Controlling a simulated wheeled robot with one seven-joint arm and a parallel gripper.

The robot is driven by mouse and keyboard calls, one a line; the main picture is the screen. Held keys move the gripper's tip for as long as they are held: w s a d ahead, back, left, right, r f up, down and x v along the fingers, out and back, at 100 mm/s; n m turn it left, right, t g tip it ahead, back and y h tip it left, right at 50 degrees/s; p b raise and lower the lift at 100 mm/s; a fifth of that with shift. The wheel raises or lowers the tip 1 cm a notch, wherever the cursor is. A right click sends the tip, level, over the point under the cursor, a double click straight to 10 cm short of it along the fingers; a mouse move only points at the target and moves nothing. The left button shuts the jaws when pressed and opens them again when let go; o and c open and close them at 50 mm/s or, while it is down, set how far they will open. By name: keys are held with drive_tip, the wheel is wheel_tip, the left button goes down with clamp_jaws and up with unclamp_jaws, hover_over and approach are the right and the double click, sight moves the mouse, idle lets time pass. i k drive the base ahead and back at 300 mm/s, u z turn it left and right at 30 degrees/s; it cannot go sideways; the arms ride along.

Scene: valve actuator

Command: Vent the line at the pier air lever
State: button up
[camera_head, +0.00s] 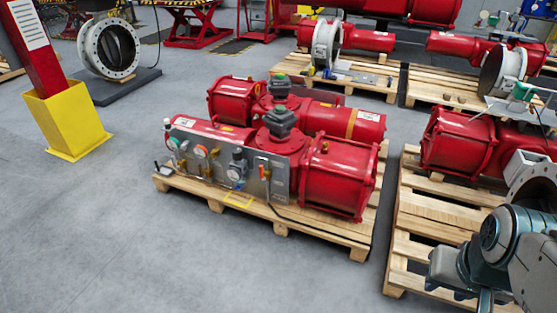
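A red valve actuator (334,180) lies on a wooden pallet in the middle of the view, with a second red actuator (236,98) close behind it. A grey control panel (280,184) stands along its front left side, carrying gauges, knobs and fittings. A small orange-handled lever (263,162) shows on the right part of the panel. I cannot tell whether it is the pier air lever or exactly how it is turned. Links of my arm show at the lower right, apart from the panel. The fingers of my gripper are not visible.
The middle pallet (318,237) stands on bare grey floor (120,225), open at left and front. Another pallet (412,232) with red actuators is close on the right. A red post in a yellow base (66,120) stands at left. More loaded pallets are behind.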

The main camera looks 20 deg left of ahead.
sight(261, 169)
drive_tip(key=z, duration=0.05)
drive_tip(key=k, duration=0.45)
drive_tip(key=u, duration=1.05)
drive_tip(key=i, duration=0.8)
drive_tip(key=u, duration=0.85)
drive_tip(key=i, duration=1.1)
drive_tip(key=z, duration=0.7)
drive_tip(key=i, duration=0.85)
drive_tip(key=z, duration=0.55)
